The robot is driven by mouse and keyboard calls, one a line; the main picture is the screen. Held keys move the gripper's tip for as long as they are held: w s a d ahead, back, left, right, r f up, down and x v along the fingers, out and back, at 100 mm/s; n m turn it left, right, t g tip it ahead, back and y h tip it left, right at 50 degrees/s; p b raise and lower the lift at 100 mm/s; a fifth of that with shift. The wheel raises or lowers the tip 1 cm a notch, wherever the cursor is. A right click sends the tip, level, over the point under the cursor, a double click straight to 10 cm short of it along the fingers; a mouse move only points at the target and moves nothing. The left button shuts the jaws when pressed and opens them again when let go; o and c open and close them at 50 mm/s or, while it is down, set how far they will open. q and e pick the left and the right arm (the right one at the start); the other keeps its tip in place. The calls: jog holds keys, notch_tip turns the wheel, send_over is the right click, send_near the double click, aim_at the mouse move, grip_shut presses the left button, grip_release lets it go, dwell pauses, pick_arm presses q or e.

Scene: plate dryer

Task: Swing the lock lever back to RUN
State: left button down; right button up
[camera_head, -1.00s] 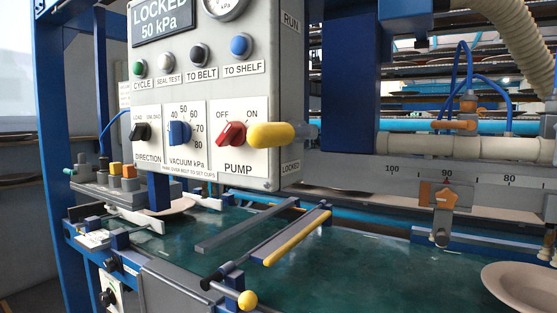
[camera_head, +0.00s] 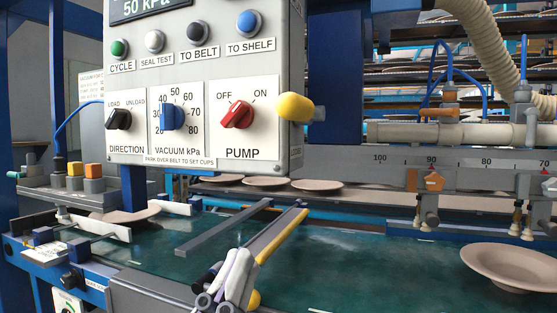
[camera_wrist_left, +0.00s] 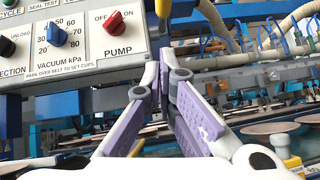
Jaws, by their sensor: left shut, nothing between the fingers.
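The lock lever has a yellow grip (camera_head: 295,107) that sticks out at the lower right side of the grey control box (camera_head: 190,60). Its grip also shows at the top of the left wrist view (camera_wrist_left: 163,8). My left gripper (camera_head: 240,256) is at the bottom of the head view, below the box and apart from the lever. In the left wrist view its purple-padded fingers (camera_wrist_left: 164,62) are together and empty, pointing up below the yellow grip. The RUN and LOCKED labels are not readable now. My right gripper is not in view.
The box carries a red pump knob (camera_head: 237,114), a blue vacuum knob (camera_head: 172,117) and several buttons. Below lies a green belt (camera_head: 350,260) with a yellow-edged bar (camera_head: 281,237). A plate (camera_head: 515,264) sits at the right. A ruled rail (camera_head: 460,165) crosses behind.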

aim_at(300, 111)
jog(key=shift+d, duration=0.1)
